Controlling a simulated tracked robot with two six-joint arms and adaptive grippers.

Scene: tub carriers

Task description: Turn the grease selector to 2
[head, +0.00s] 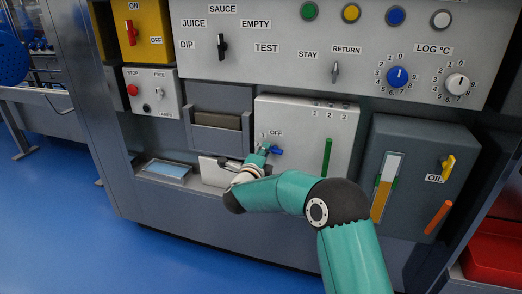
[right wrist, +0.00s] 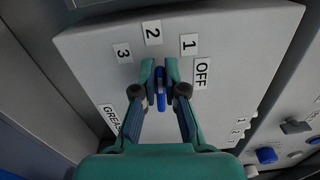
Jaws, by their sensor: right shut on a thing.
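The grease selector is a blue knob (right wrist: 160,88) on a light grey panel (right wrist: 100,65). In the right wrist view the labels 3, 2 (right wrist: 152,32), 1 (right wrist: 188,44) and OFF (right wrist: 202,72) curve around it. The knob's bar runs nearly upright there, its upper end facing roughly toward 2; the exact setting is hard to tell. My right gripper (right wrist: 160,75) is shut on the knob, one finger on each side. In the head view the blue knob (head: 277,151) shows beside my right gripper (head: 262,150), under OFF. My left gripper is out of view.
A green gauge bar (head: 327,157) is right of the selector on the same panel. A darker oil unit (head: 405,150) with a yellow handle (head: 448,164) stands further right. Above are more knobs, including a blue dial (head: 397,76). Blue floor lies open at left.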

